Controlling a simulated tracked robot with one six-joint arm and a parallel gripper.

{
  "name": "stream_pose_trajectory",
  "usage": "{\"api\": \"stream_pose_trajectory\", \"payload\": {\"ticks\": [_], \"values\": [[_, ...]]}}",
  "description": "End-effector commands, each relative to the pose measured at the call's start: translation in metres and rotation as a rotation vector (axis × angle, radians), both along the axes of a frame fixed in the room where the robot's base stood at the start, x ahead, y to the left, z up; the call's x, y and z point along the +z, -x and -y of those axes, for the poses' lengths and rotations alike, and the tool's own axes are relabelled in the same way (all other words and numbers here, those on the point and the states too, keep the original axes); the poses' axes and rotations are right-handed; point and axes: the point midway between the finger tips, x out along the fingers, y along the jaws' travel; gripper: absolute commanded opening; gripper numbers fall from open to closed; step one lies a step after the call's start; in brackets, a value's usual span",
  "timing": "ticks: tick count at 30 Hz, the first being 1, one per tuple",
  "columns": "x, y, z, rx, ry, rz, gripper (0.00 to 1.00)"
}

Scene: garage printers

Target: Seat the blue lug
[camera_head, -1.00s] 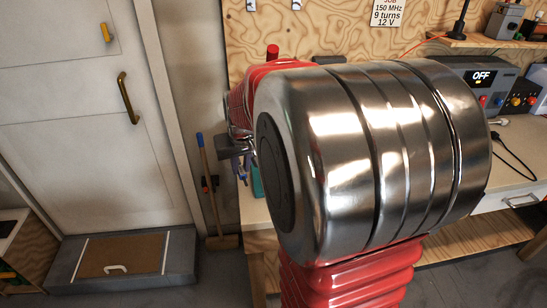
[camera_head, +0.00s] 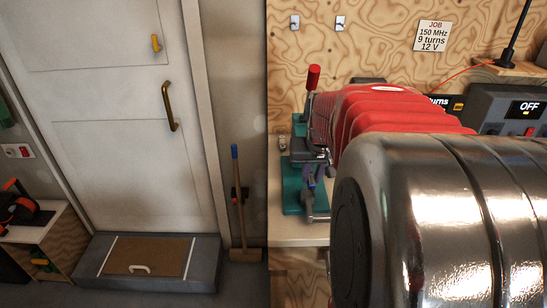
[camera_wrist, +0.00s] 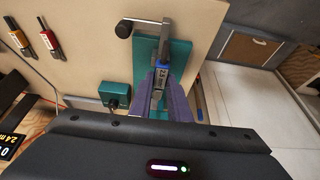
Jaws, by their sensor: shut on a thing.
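In the wrist view my gripper (camera_wrist: 159,88) has purple fingers closed on the blue lug (camera_wrist: 162,69), a small piece with a blue part and a printed size label. The lug is over the teal press (camera_wrist: 178,55), which has a metal bar ending in a black knob. I cannot tell whether the lug touches the press. My gripper (camera_head: 311,180) is at the press there, partly hidden by my arm, and the lug cannot be made out.
In the wrist view a small teal block (camera_wrist: 115,94) stands beside the press, and yellow and red tools (camera_wrist: 46,40) lie to the left.

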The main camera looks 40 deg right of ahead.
Motion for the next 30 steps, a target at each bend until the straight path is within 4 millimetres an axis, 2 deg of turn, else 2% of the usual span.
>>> {"api": "stream_pose_trajectory", "payload": {"ticks": [21,30], "values": [[-0.048,0.000,0.000,-0.001,-0.001,-0.001,0.00],[-0.055,0.000,0.000,-0.001,0.000,0.001,0.00]]}}
